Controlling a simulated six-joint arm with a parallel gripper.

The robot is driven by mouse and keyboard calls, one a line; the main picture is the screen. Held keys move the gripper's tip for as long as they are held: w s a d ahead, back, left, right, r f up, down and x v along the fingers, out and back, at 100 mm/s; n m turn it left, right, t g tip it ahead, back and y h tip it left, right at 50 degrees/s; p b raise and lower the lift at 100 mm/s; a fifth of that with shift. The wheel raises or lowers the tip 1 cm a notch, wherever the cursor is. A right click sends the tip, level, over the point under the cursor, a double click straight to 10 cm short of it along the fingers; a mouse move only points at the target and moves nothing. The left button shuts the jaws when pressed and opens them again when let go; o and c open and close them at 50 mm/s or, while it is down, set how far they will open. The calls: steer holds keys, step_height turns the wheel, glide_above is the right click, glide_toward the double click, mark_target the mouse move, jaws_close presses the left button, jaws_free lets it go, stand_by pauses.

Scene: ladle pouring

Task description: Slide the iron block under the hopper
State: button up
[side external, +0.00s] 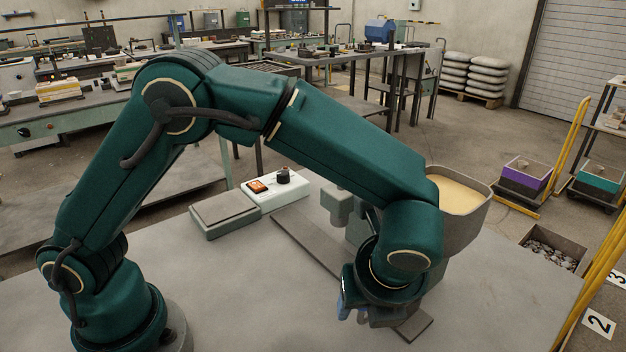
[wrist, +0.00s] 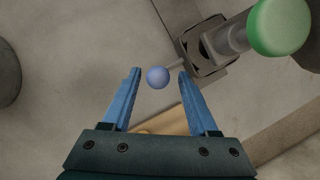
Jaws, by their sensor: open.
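My gripper (wrist: 157,72) is open in the wrist view, its two blue fingers spread either side of a small blue-grey ball (wrist: 157,77). The ball sits on a thin rod running to a dark metal fitting (wrist: 205,45); I cannot tell whether it touches a finger. In the side view my gripper (side external: 352,312) is low over the table, partly hidden by my wrist. The hopper (side external: 468,227), a grey bin of pale yellow material, stands behind my wrist. A grey block-like part (side external: 338,204) shows left of it; I cannot tell if this is the iron block.
A flat dark strip (side external: 300,240) runs along the table, passing behind my wrist. A low scale-like box (side external: 223,212) and a white control box (side external: 290,190) stand at the back left. A green round knob (wrist: 280,27) shows in the wrist view. The table's front middle (side external: 240,300) is clear.

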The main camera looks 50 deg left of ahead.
steer(key=v, duration=0.4)
steer(key=s+a+r+n+t+h, duration=0.1)
steer(key=s+a+r+n+h, duration=0.1)
steer(key=a+r+n, duration=0.75)
steer(key=s+a+f+n+t, duration=0.1)
steer(key=s+a+n, duration=0.1)
steer(key=s+n, duration=0.2)
steer(key=s+a+f+n+t+h, duration=0.1)
steer(key=s+n, duration=0.3)
steer(key=n, duration=0.7)
steer(key=shift+s+a+f+h, duration=0.2)
steer(key=shift+a+h, duration=0.1)
steer(key=shift+a, duration=0.45)
